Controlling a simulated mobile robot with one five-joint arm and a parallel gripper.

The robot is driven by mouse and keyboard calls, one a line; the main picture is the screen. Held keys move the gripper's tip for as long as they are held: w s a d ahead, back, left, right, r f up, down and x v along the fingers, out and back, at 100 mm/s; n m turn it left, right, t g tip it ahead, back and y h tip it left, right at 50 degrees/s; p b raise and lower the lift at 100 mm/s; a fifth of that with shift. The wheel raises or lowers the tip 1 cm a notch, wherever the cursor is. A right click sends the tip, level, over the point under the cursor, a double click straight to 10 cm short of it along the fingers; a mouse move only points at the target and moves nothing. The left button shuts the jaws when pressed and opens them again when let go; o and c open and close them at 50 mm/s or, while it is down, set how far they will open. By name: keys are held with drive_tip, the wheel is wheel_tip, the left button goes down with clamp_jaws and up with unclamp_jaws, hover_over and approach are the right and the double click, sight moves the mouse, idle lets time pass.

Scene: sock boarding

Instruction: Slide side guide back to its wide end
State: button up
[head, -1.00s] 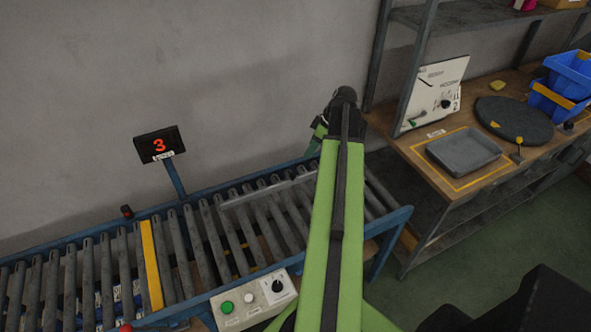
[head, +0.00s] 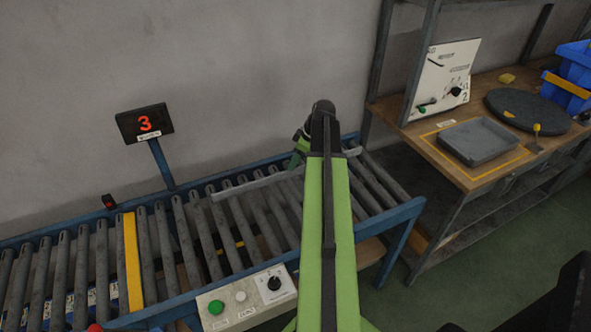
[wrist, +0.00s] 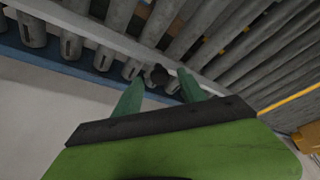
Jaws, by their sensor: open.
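The side guide (head: 245,186) is a pale grey bar lying slantwise over the conveyor rollers in the head view, partly hidden behind my arm. In the wrist view the guide (wrist: 112,38) runs diagonally across the rollers, beside the blue rail. A dark round knob (wrist: 158,74) sits at the guide's edge, between my fingertips. My gripper (wrist: 160,78) is open, with one green finger on each side of the knob. I cannot tell whether either finger touches it. In the head view my gripper (head: 299,152) is at the conveyor's far rail, partly hidden by my wrist.
The roller conveyor (head: 178,225) has a yellow strip (head: 132,262) across it. A display reading 3 (head: 145,123) stands behind, and a control box (head: 246,296) sits on the near rail. The workbench (head: 420,140) at right holds a grey tray (head: 479,141).

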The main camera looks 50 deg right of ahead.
drive_tip(key=shift+w+f, duration=0.15)
drive_tip(key=shift+f, duration=0.35)
drive_tip(key=shift+r, duration=0.1)
drive_tip(key=shift+c, duration=0.5)
drive_tip(key=shift+a, duration=0.1)
clamp_jaws()
idle(0.4)
